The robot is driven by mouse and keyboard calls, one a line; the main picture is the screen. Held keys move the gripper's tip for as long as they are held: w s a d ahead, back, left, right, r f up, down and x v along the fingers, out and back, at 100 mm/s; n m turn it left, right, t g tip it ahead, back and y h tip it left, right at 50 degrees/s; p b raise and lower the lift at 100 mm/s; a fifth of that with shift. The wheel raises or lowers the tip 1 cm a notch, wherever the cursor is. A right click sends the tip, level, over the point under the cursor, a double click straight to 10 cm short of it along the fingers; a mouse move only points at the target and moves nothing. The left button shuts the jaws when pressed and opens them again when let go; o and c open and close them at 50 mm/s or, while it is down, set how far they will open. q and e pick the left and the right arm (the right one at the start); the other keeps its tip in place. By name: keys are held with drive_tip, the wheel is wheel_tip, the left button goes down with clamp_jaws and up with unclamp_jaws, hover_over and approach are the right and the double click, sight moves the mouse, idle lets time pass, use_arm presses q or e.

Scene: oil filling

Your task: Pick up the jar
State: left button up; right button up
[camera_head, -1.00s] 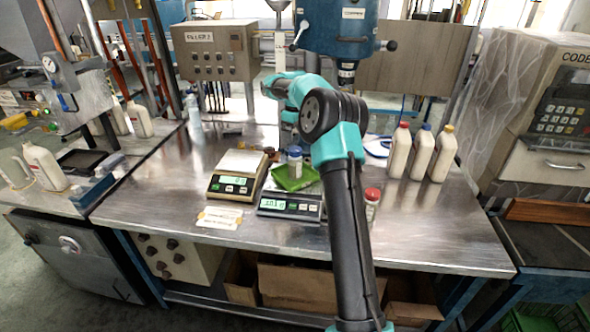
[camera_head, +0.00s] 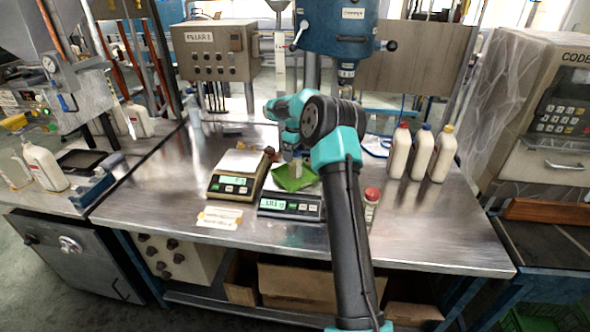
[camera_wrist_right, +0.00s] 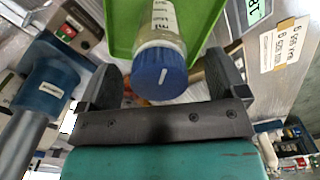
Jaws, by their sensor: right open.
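The jar is a small clear jar with a blue cap (camera_wrist_right: 160,74) and a white label. It stands on the green tray (camera_head: 283,180) on the right-hand scale. In the head view its cap is mostly hidden by my right gripper (camera_head: 295,152). In the right wrist view my right gripper (camera_wrist_right: 166,86) is open, with one finger on each side of the cap. Contact with the jar cannot be made out. My left gripper is not in view.
Another scale (camera_head: 238,175) stands left of the tray. A red-capped jar (camera_head: 371,203) stands right of my forearm. Several white bottles (camera_head: 420,153) stand further right. A blue machine head (camera_head: 340,30) hangs above the back. The steel table (camera_head: 440,235) is clear at front right.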

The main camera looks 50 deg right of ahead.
drive_tip(key=shift+f, duration=1.4)
drive_tip(key=shift+c, duration=0.3)
drive_tip(key=c, duration=1.3)
drive_tip(key=shift+r, duration=1.6)
drive_tip(key=shift+s+a+r, duration=0.1)
drive_tip(key=shift+r, duration=0.2)
drive_tip(key=s+a+r, duration=0.1)
drive_tip(key=s+a, duration=0.9)
drive_tip(key=a, duration=0.1)
drive_tip(key=shift+s+a+r, duration=0.15)
drive_tip(key=shift+s+a, duration=0.05)
drive_tip(key=shift+a, duration=0.2)
